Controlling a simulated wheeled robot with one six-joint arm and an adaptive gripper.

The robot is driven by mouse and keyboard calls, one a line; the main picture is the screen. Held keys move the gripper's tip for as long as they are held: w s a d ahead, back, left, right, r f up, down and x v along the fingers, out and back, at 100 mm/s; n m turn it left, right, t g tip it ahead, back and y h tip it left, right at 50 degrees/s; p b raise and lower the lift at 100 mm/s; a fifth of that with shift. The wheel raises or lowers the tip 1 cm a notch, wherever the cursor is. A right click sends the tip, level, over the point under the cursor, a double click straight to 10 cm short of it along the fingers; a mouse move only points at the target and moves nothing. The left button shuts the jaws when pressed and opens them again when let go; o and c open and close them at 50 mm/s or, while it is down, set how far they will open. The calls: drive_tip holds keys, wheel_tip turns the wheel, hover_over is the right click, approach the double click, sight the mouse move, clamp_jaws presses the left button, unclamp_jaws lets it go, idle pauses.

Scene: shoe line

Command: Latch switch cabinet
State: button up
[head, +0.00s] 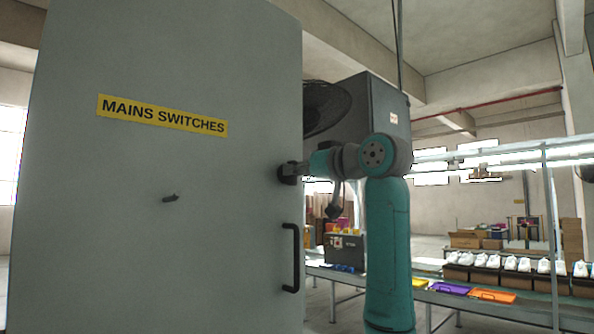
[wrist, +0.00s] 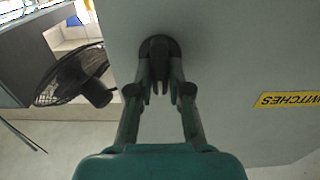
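The switch cabinet's grey front (head: 110,230) fills the left of the head view and carries a yellow "MAINS SWITCHES" label (head: 162,115). In the wrist view, a dark latch handle on a round base (wrist: 159,46) stands out from the grey front. The fingers of my gripper (wrist: 160,76) are on both sides of it and appear closed on it. I cannot tell whether the front is fully flush with the cabinet body.
A small dark fitting (head: 170,198) sticks out of the cabinet front. A black fan (head: 326,108) and a dark grey box (head: 372,100) are behind, right of the cabinet. A bench with white shoes (head: 495,262) and coloured trays (head: 492,295) stands further right.

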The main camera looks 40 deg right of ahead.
drive_tip(key=o, duration=0.3)
drive_tip(key=shift+w+f, duration=0.1)
drive_tip(key=shift+w, duration=0.05)
drive_tip(key=s, duration=1.2)
drive_tip(key=shift+d, duration=0.2)
